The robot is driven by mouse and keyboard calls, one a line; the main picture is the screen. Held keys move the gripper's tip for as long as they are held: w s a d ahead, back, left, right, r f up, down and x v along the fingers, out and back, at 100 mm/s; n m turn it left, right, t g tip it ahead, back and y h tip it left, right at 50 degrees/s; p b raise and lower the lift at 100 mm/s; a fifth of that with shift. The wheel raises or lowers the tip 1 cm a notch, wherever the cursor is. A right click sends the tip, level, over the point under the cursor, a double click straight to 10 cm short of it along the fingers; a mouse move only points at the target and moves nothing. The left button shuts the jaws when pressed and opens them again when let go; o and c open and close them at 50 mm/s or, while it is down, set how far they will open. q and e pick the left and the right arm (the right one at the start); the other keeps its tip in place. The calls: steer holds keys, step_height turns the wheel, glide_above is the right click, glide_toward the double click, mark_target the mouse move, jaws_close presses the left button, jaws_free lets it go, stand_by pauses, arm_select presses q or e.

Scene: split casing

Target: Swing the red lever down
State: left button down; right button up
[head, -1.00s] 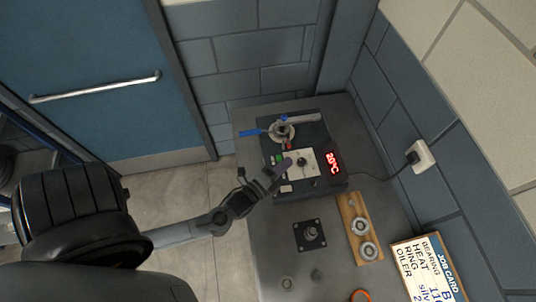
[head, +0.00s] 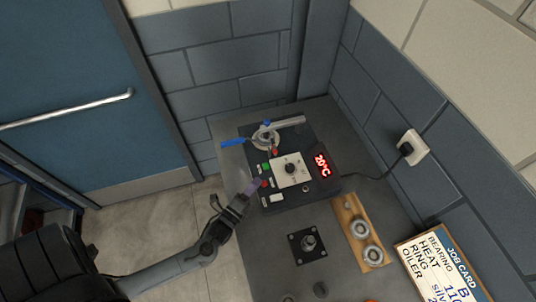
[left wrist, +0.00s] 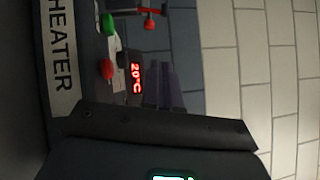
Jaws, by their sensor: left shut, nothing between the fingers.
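A dark heater unit (head: 325,186) stands on the grey bench, with a red "20°C" display (head: 321,165). A small red part (head: 275,152) sits near its round metal fitting; it also shows in the left wrist view as a red bar with a rounded end (left wrist: 150,24), probably the red lever. A green button (head: 267,167) and a red button (head: 263,184) are on the panel's left. My left gripper (head: 249,189) is shut and empty at the unit's left front edge, close to the red button and apart from the small red part. My right gripper is out of view.
A blue handle (head: 233,142) and a silver bar (head: 289,122) extend from the fitting. A black square plate with a post (head: 308,244) and a wooden holder with metal rings (head: 352,212) lie nearer. Open floor lies left of the bench.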

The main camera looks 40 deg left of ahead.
arm_select(q)
steer(key=shift+w, duration=0.1)
steer(key=b, duration=0.4)
glide_toward(273, 147)
steer(key=w+d, duration=0.1)
steer(key=w+d+r, duration=0.1)
steer(key=w, duration=0.1)
steer(key=w+d, duration=0.1)
steer(key=shift+w+r, duration=0.3)
steer(key=shift+r, duration=0.05)
steer(key=shift+w+a+r+b, duration=0.25)
steer(key=shift+w+a, duration=0.1)
steer(key=shift+a, duration=0.25)
steer(key=shift+w+a+r+b, duration=0.1)
steer(key=shift+w+a+r, duration=0.1)
steer(key=shift+w+a, duration=0.3)
steer(key=shift+w+a+r, duration=0.1)
steer(key=shift+a, duration=0.3)
